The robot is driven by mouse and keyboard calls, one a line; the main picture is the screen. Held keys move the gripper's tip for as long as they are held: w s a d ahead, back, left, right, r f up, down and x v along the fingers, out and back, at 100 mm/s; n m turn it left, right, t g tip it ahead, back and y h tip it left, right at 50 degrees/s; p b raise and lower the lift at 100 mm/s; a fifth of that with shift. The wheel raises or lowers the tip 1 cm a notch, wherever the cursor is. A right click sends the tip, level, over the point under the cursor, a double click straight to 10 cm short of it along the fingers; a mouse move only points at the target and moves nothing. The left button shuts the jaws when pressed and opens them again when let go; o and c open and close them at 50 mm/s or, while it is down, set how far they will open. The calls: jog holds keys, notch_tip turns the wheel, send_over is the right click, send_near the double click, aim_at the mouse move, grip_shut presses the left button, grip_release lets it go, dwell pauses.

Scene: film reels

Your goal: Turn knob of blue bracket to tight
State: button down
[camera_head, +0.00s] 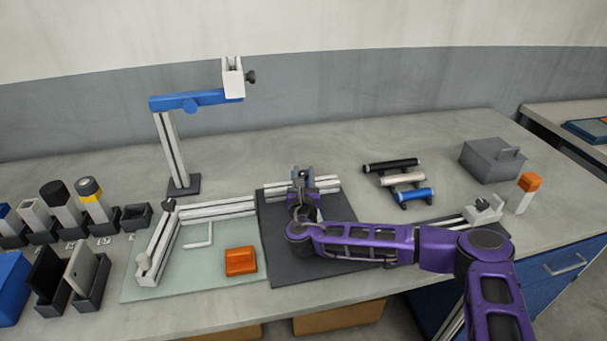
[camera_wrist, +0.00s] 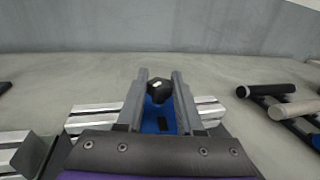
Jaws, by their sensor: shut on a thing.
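The blue bracket (camera_wrist: 157,122) sits at the aluminium rail in the wrist view, between my fingers. Its black knob (camera_wrist: 159,91), with a white mark on top, is between the two grey fingertips. My gripper (camera_wrist: 162,84) is shut on the knob, one finger on each side. In the head view my gripper (camera_head: 303,184) is at the rail on the dark mat, and my wrist hides most of the bracket and knob there. I cannot tell from these views how tight the knob is.
A tall stand with a blue arm (camera_head: 196,100) rises behind on the left. A pale green board (camera_head: 205,275) with an orange block (camera_head: 240,261) lies left of the dark mat (camera_head: 290,265). Several cylinders (camera_head: 390,165) lie on a rack to the right, before a grey box (camera_head: 490,160).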

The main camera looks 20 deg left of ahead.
jog(key=shift+a+m+h, duration=0.1)
jog(key=shift+m+h, duration=1.45)
jog(key=shift+h, duration=0.85)
jog(key=shift+m+h, duration=1.55)
jog(key=shift+h, duration=0.85)
dwell(0.5)
jog(key=shift+m+g+h+b, duration=0.95)
jog(key=shift+m+h, duration=0.95)
jog(key=shift+h, duration=0.9)
